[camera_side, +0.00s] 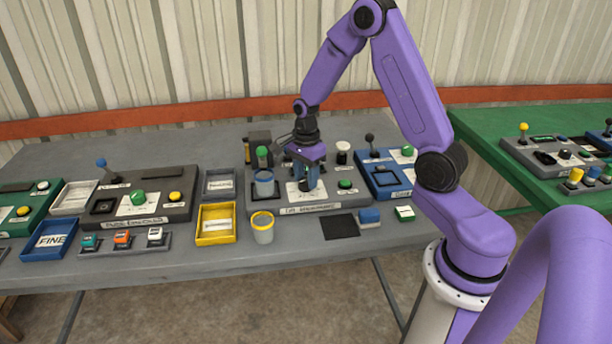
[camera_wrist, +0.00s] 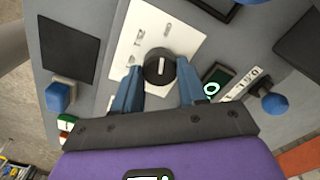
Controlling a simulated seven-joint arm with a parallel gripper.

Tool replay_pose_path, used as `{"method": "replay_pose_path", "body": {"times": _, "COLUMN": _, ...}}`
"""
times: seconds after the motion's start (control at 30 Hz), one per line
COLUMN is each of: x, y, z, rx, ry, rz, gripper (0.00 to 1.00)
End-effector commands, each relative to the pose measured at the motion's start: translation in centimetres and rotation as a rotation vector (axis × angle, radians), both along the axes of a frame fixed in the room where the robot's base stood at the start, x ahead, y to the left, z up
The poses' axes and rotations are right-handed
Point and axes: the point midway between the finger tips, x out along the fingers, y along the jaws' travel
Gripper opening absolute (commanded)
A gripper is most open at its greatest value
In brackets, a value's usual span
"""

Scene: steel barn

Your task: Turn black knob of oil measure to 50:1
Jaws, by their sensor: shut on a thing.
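The black knob (camera_wrist: 158,69) sits on a white dial card (camera_wrist: 183,45) in the wrist view, with a white pointer line running roughly up and down in the picture. The marks on the card are too small and blurred to read surely. My gripper (camera_wrist: 157,82) is shut on the knob, with one blue finger on each side of it. In the side view my gripper (camera_side: 308,182) points straight down onto the white card of the grey oil measure panel (camera_side: 330,207). The knob is hidden behind the fingers there.
A yellow-rimmed cup (camera_side: 263,228) and a blue block (camera_side: 369,216) are in front. A blue panel (camera_side: 385,180) with a lever adjoins on the right.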

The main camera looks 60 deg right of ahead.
Motion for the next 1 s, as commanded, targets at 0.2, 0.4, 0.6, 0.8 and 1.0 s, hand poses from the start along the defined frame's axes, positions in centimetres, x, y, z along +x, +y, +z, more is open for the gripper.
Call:
{"method": "replay_pose_path", "body": {"times": 0.2, "x": 0.04, "y": 0.02, "z": 0.06, "rx": 0.0, "ry": -0.001, "rz": 0.125, "gripper": 0.11}}
{"method": "replay_pose_path", "body": {"times": 0.4, "x": 0.07, "y": 0.05, "z": 0.07, "rx": 0.0, "ry": 0.0, "rz": 0.303, "gripper": 0.11}}
{"method": "replay_pose_path", "body": {"times": 0.6, "x": 0.07, "y": 0.04, "z": 0.06, "rx": 0.0, "ry": 0.0, "rz": 0.492, "gripper": 0.11}}
{"method": "replay_pose_path", "body": {"times": 0.8, "x": 0.08, "y": 0.07, "z": 0.06, "rx": 0.0, "ry": 0.0, "rz": 0.683, "gripper": 0.11}}
{"method": "replay_pose_path", "body": {"times": 1.0, "x": 0.1, "y": 0.07, "z": 0.06, "rx": 0.0, "ry": 0.0, "rz": 0.872, "gripper": 0.11}}
